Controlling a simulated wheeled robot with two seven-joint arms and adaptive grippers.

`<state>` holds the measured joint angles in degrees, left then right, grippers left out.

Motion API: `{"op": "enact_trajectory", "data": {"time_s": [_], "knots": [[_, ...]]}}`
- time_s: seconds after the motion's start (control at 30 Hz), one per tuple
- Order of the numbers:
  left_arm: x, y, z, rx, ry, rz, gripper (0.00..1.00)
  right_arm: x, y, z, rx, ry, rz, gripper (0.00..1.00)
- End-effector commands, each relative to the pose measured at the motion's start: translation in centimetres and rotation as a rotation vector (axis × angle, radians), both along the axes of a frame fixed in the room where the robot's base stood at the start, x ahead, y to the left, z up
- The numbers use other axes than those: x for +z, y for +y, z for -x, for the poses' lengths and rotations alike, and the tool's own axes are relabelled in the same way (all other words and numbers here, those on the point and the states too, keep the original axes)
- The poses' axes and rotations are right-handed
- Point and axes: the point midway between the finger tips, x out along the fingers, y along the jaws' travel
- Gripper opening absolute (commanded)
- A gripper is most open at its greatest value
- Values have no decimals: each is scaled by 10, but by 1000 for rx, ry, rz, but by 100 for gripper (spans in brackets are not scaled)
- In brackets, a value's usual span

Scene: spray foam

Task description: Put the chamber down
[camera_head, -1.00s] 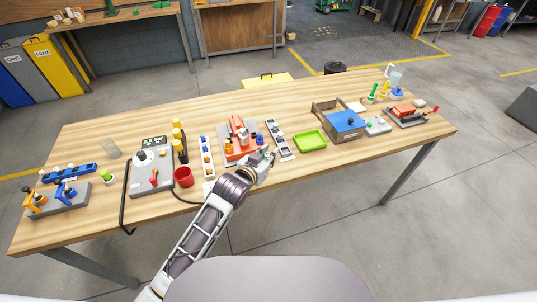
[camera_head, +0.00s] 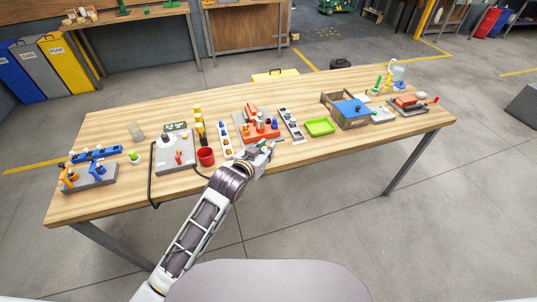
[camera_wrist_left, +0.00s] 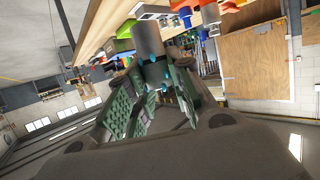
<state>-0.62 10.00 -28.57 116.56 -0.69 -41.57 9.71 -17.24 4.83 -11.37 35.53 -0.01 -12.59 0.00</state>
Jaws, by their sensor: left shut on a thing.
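My left gripper (camera_head: 264,147) is near the front edge of the wooden table (camera_head: 330,148), just in front of the orange and red device (camera_head: 250,118). In the left wrist view, its green-padded fingers (camera_wrist_left: 157,82) are closed around a grey cylinder (camera_wrist_left: 148,38), which I take to be the chamber. The cylinder's lower end is partly hidden by the fingers. In the head view the held part is too small to make out clearly. I cannot tell whether it touches the table. My right gripper is not in view.
A white strip of parts (camera_head: 225,143) and a grey strip (camera_head: 290,124) flank the device. A green tray (camera_head: 320,126) is to the right, with a wooden box with a blue panel (camera_head: 350,111) beyond it. A red cup (camera_head: 206,156) stands left. Some bare table lies along the front edge.

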Motion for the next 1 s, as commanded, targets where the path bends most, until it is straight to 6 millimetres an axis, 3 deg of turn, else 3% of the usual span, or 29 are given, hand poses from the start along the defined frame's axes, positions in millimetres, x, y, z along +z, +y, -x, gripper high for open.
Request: {"op": "enact_trajectory", "data": {"time_s": [0.3,0.57,0.73,1.0], "knots": [[17,36,-11,75,-3,9,0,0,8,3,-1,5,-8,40],[14,72,-13,155,-3,25,0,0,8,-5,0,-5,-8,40],[2,100,-10,214,-2,34,0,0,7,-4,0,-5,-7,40],[-37,147,10,318,-2,38,0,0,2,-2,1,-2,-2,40]]}}
